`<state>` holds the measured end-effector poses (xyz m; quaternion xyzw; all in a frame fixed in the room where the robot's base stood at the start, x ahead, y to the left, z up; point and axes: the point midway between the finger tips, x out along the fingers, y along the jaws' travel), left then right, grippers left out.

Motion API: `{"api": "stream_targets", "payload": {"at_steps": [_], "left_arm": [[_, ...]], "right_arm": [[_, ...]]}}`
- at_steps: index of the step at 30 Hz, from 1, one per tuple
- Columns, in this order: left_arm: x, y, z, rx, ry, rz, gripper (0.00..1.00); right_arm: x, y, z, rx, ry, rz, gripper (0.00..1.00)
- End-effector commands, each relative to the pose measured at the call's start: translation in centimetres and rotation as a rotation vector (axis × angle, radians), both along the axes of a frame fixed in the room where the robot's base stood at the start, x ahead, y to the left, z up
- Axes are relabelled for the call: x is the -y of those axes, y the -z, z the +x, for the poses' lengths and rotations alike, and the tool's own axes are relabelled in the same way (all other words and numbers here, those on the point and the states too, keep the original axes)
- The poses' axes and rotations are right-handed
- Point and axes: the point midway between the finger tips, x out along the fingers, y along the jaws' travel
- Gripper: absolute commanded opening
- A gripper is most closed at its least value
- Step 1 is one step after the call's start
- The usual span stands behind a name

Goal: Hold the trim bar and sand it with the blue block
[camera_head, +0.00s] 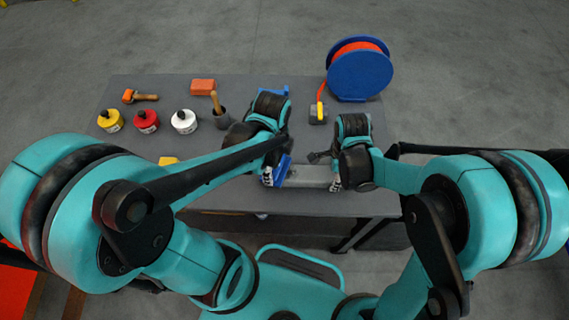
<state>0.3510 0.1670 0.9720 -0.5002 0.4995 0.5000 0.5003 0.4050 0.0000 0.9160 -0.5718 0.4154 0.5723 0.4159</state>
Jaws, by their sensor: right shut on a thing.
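The trim bar (308,176) is a grey bar lying left to right near the front edge of the table. My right gripper (335,181) is at its right end and is shut on it. The blue block (283,171) stands tilted at the bar's left end. My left gripper (268,177) is right beside the blue block. Its fingers are small and partly hidden by my arm, so I cannot tell whether they grip the block. Whether the block touches the bar is also unclear.
A blue reel (360,76) stands at the back right.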

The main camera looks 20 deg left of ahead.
Motion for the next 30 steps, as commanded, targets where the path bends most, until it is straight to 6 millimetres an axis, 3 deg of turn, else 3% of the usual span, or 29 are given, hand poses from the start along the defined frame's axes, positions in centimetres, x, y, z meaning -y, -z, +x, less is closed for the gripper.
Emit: {"api": "stream_targets", "payload": {"at_steps": [7, 8, 30], "left_arm": [[-1.4, -0.3, -0.5, -0.001, 0.001, 0.000, 0.41], [-1.4, -1.4, -0.6, 0.000, 0.001, 0.000, 0.41], [-1.4, -7.5, -0.6, -0.001, 0.000, 0.000, 0.41]], "right_arm": [[0.0, 0.1, 0.1, 0.002, 0.000, 0.000, 0.31], [0.0, 0.0, 0.1, 0.002, 0.000, 0.000, 0.31], [0.0, 0.0, 0.0, 0.001, 0.000, 0.000, 0.31]]}}
